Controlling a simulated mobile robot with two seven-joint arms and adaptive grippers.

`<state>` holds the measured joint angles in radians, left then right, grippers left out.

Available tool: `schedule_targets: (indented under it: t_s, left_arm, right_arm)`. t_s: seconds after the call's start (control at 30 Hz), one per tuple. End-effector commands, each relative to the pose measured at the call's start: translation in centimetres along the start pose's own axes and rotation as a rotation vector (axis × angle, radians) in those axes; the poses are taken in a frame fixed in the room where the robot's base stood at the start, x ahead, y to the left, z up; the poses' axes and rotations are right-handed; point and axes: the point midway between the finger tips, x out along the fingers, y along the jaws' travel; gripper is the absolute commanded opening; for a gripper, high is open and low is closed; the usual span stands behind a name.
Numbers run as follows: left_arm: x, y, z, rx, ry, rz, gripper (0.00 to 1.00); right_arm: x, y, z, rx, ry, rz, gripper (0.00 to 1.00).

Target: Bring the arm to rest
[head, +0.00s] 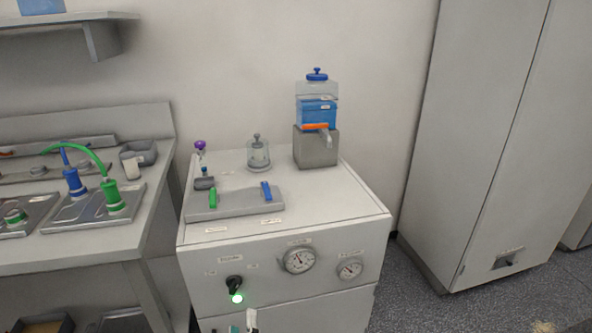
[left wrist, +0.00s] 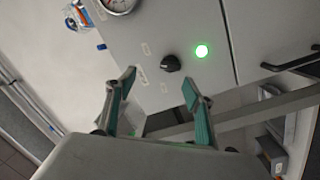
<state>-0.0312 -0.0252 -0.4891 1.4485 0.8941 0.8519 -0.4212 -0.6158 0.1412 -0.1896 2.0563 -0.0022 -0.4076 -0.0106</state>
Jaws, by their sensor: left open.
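My left gripper (head: 243,323) shows only as fingertips at the bottom edge of the head view, below the cabinet's black knob (head: 234,283). In the left wrist view the left gripper (left wrist: 158,85) has its two teal-padded fingers apart with nothing between them. The knob (left wrist: 171,63) is beyond the fingertips and apart from them. A lit green lamp (head: 237,298) sits just below the knob in the head view, and it also shows in the left wrist view (left wrist: 201,51). My right gripper is in neither view.
The white cabinet (head: 340,225) has two gauges (head: 299,260) on its front. A bench (head: 80,260) stands left; a tall cabinet (head: 475,130) stands right.

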Motion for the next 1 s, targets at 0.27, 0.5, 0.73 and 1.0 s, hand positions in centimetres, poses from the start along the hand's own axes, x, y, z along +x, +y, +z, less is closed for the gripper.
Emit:
schedule_targets:
  t_s: [0.27, 0.5, 0.73, 1.0]
  left_arm:
    - [-8.3, 2.7, -0.3, 0.45, -0.331, 0.232, 0.53]
    - [-16.7, -3.4, -1.9, 0.905, -0.651, 0.209, 0.53]
    - [-20.4, -7.8, -4.7, 1.125, -0.79, 0.132, 0.53]
    - [-20.7, -8.3, -4.9, 1.143, -0.802, 0.124, 0.53]
  right_arm:
    - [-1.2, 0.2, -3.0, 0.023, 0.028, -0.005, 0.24]
    - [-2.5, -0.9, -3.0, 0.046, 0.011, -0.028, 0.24]
    - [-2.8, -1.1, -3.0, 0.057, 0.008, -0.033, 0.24]
    - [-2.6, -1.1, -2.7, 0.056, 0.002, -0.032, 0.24]
